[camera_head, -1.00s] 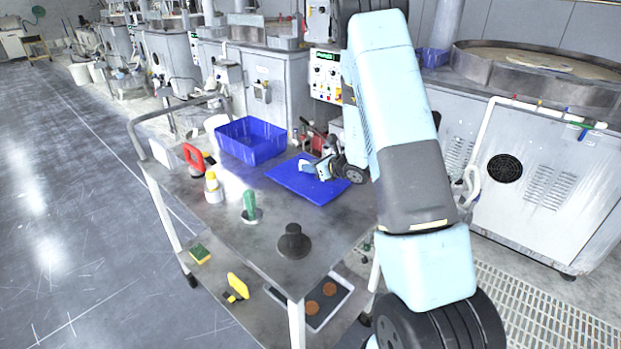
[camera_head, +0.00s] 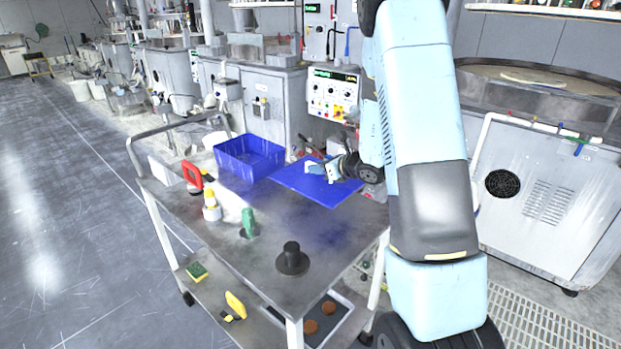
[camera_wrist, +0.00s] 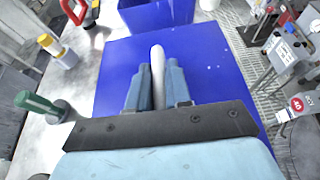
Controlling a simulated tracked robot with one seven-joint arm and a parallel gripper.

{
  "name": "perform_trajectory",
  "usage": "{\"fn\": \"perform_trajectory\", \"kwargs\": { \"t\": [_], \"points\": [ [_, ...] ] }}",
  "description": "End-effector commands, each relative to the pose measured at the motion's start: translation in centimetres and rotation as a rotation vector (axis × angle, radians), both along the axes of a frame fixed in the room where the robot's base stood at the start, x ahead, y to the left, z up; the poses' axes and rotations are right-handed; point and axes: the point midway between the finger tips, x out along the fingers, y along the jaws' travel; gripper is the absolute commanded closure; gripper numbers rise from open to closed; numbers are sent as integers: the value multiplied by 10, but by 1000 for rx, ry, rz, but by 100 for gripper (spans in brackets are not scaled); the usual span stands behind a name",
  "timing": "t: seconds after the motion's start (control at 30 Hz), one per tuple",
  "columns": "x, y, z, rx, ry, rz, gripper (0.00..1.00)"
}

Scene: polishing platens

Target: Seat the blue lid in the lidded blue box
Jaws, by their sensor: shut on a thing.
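The blue lid (camera_head: 312,190) is a flat blue panel, held over the right half of the cart top; a bluish patch shows on the metal below it. My gripper (camera_head: 328,169) is above the lid. In the wrist view, my gripper (camera_wrist: 157,85) is shut on a pale upright handle (camera_wrist: 157,56) at the middle of the lid (camera_wrist: 112,75). The open blue box (camera_head: 250,170) stands at the back of the cart, left of the lid. In the wrist view the box (camera_wrist: 150,18) lies just beyond the lid's far edge. The lid is apart from the box opening.
On the cart top (camera_head: 215,245) stand a red-handled tool (camera_head: 192,177), a yellow-and-white bottle (camera_head: 211,205), a green-handled tool (camera_head: 248,223) and a black knobbed disc (camera_head: 291,258). Machines with control panels stand behind. The front left of the top has free room.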

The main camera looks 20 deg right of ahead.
Motion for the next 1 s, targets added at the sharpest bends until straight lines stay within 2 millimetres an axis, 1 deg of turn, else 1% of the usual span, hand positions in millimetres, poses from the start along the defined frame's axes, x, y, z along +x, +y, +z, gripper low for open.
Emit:
{"fn": "perform_trajectory", "kwargs": {
  "t": [0.03, 0.07, 0.2, 0.3, 0.43, 0.6, 0.67, 0.77, 0.87, 1.0],
  "points": [
    [-6, -6, 11, -1, -4, -3, 100],
    [-10, -8, 16, -1, -4, -3, 100],
    [-37, -26, 29, 0, -3, -4, 100],
    [-53, -36, 38, -1, -2, -2, 100],
    [-69, -47, 45, -1, -1, -3, 100],
    [-79, -54, 52, -1, -2, -1, 100],
    [-76, -55, 52, -1, -1, 2, 100],
    [-62, -54, 52, -2, -1, 7, 100],
    [-36, -48, 51, -2, -1, 18, 100],
    [12, -35, 50, 0, -1, 26, 100]
  ]
}}
